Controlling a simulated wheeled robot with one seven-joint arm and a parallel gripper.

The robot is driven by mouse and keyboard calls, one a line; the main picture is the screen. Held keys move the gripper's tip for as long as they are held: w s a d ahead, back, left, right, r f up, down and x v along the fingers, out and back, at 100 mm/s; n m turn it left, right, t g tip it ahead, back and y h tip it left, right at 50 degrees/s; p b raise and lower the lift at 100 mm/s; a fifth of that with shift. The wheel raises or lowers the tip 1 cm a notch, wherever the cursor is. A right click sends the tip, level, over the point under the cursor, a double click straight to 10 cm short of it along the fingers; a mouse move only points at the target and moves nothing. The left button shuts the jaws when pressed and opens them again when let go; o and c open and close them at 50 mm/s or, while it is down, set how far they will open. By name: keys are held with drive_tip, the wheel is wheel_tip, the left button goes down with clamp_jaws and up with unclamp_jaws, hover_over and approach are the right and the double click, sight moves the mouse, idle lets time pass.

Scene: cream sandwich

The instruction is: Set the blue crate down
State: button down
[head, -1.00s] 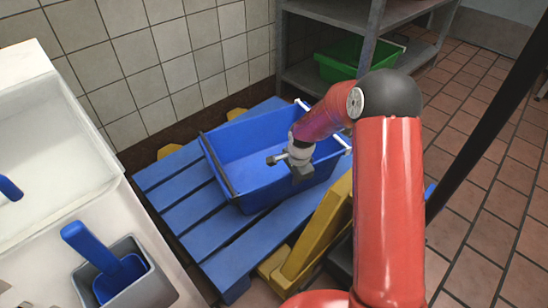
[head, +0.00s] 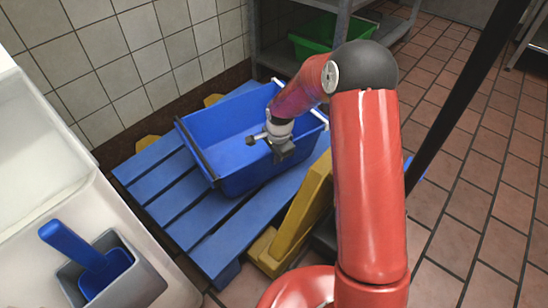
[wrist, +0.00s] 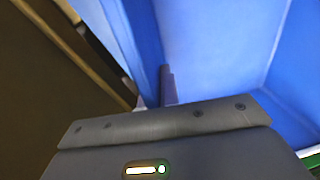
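The blue crate (head: 225,130) is empty and upright over the blue slatted pallet (head: 150,180). Its underside is hidden, so I cannot tell whether it rests fully on the slats. My gripper (head: 284,155) is at the rim of the crate's near right wall. In the wrist view the crate's blue wall (wrist: 138,45) runs down between the fingertips (wrist: 155,98), one finger inside the crate and one outside. The gripper looks shut on this wall, though the contact is partly hidden by the gripper body.
A yellow upright part (head: 303,215) stands at the pallet's near right side. A white counter (head: 90,200) with a grey bin (head: 135,285) and blue scoop (head: 85,255) is at left. A green crate (head: 310,45) sits on the shelf behind. Tiled wall borders the pallet's back.

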wheel_tip(320, 180, up, 18)
drive_tip(key=p, duration=0.3)
drive_tip(key=w+d+m, duration=0.1)
drive_tip(key=w+d, duration=0.7)
drive_tip(key=w, duration=0.1)
wheel_tip(320, 180, down, 19)
drive_tip(key=b, duration=0.3)
drive_tip(key=shift+a+f, duration=0.15)
drive_tip(key=shift+a, duration=0.05)
drive_tip(key=shift+s, duration=0.1)
drive_tip(key=shift+f+b, duration=0.15)
drive_tip(key=shift+b, duration=0.15)
drive_tip(key=c, duration=1.6)
unclamp_jaws()
drive_tip(key=shift+s, duration=0.1)
drive_tip(key=shift+c, duration=0.2)
